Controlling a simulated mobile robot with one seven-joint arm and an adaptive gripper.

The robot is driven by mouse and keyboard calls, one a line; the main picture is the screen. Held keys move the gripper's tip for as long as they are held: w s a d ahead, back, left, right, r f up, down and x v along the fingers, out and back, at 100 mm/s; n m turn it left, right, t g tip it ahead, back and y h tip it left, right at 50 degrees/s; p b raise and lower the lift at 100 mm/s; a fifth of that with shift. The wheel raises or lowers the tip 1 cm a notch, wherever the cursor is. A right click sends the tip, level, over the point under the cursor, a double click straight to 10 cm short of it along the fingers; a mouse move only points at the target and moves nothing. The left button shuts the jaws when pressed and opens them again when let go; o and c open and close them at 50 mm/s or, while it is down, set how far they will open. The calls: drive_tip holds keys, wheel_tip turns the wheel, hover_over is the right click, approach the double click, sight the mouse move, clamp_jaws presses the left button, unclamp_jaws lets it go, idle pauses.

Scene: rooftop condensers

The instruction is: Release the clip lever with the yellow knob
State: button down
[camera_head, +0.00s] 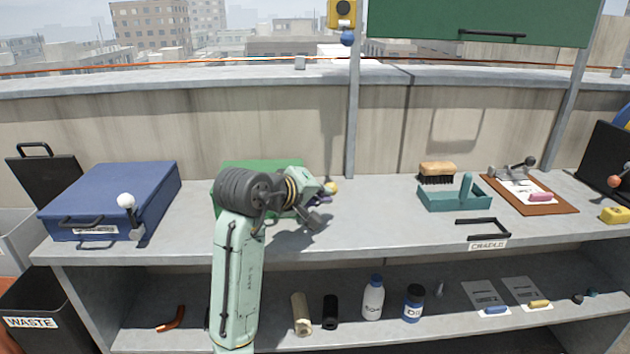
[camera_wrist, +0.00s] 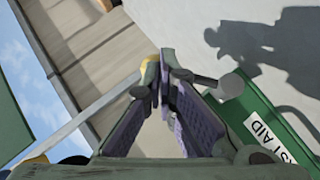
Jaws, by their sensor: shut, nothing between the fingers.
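A yellow knob (camera_head: 331,187) shows just beyond my fingers at the middle of the bench in the head view. In the wrist view a yellow patch (camera_wrist: 149,66), likely the same knob, shows behind the left fingertip. My gripper (camera_head: 319,207) is shut and empty beside it; its tips (camera_wrist: 163,70) meet in the wrist view. I cannot tell whether they touch the knob. A rod with a grey ball (camera_wrist: 231,85) stands by the case. The lever's body is hidden.
A blue case (camera_head: 120,185) with a white knob (camera_head: 126,200) stands left. A teal tray (camera_head: 455,205), a brush (camera_head: 437,170) and a brown clipboard (camera_head: 550,207) are right. A post (camera_head: 353,120) rises behind my gripper. Bench between gripper and tray is clear.

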drive_tip(key=shift+w+d+f, duration=0.15)
drive_tip(key=shift+d+f, duration=0.05)
drive_tip(key=shift+f, duration=0.1)
drive_tip(key=shift+a+f, duration=0.25)
drive_tip(key=shift+a, duration=0.45)
drive_tip(key=shift+p, duration=0.3)
